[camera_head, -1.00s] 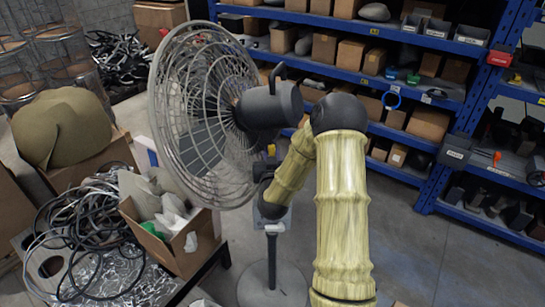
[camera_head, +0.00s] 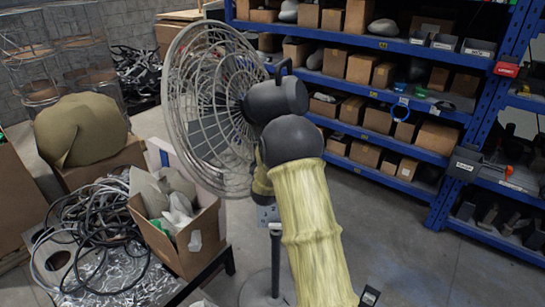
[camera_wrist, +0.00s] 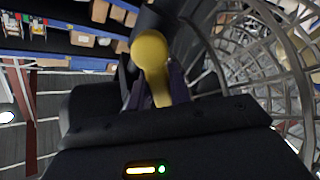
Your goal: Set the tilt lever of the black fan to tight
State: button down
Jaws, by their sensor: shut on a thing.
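The black fan (camera_head: 277,99) stands upright in the middle of the head view, with its wire cage to the left. Its tilt lever (camera_wrist: 151,55) shows in the wrist view as a yellow piece with a rounded end. My gripper (camera_wrist: 155,92) is shut on the lever, with a dark finger on each side of it. The cage is close on the right of the wrist view. In the head view my arm hides the gripper, the lever and part of the fan's stand.
A cardboard box (camera_head: 190,247) of scraps and coiled black cables (camera_head: 85,240) lie on a low table left of the fan. A blue shelf (camera_head: 440,104) with boxes stands behind. Grey floor is free on the right.

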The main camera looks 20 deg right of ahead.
jog(key=f+n+b, duration=0.1)
jog(key=n, duration=0.2)
jog(key=a+f+n+b, duration=0.1)
jog(key=n, duration=0.2)
jog(key=f+n+b, duration=0.1)
jog(key=n, duration=0.3)
jog(key=shift+w+a, duration=0.15)
jog(key=shift+w, duration=0.1)
dwell(0.3)
jog(key=c, duration=1.3)
grip_release()
jog(key=shift+a, duration=0.1)
jog(key=b+v, duration=0.1)
jog(key=v, duration=0.7)
jog(key=b+v, duration=0.2)
jog(key=v, duration=0.7)
jog(key=shift+s, duration=0.3)
